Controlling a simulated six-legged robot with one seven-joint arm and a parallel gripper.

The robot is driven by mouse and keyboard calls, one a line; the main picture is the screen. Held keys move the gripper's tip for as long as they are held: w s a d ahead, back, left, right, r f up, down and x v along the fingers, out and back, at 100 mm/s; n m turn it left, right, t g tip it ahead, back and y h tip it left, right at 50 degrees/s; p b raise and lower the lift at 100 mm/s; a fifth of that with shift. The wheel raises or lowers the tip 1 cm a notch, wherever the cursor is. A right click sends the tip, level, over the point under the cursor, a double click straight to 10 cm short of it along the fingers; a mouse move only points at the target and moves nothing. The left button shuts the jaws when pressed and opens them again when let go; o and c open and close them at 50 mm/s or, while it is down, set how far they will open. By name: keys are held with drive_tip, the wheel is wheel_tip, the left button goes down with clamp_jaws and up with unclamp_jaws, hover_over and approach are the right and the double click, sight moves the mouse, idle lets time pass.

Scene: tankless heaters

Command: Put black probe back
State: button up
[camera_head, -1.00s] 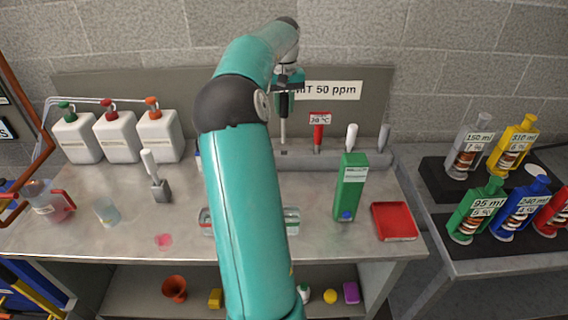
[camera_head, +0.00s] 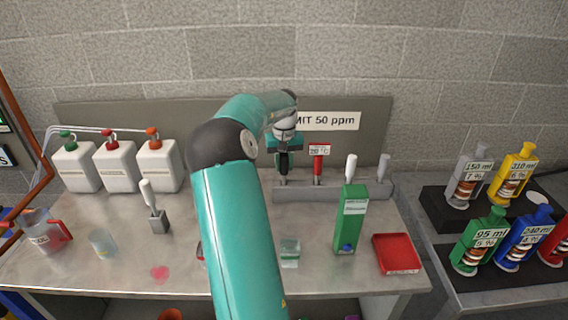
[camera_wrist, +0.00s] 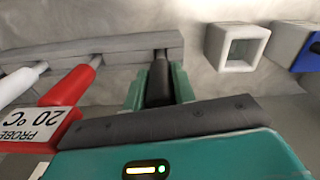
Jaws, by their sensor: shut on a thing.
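The black probe (camera_head: 283,163) is upright in my gripper (camera_head: 284,152), at the left end of the grey rack (camera_head: 345,188) against the back of the bench. In the wrist view the black handle (camera_wrist: 159,82) sits between my teal fingers (camera_wrist: 157,90), which are shut on it. Its metal shaft meets the rack (camera_wrist: 115,52) at that end slot; how deep the shaft sits is hidden. The red probe (camera_head: 319,163), with a temperature label, stands in the rack to the right, followed by a white probe (camera_head: 350,167) and a grey one (camera_head: 384,167).
A green box (camera_head: 349,218) stands in front of the rack, with a red tray (camera_head: 397,254) to its right. White pump bottles (camera_head: 117,167) stand at the back left. In the wrist view a hollow white square container (camera_wrist: 237,48) is close to the rack's end.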

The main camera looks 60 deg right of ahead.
drive_tip(key=o, duration=1)
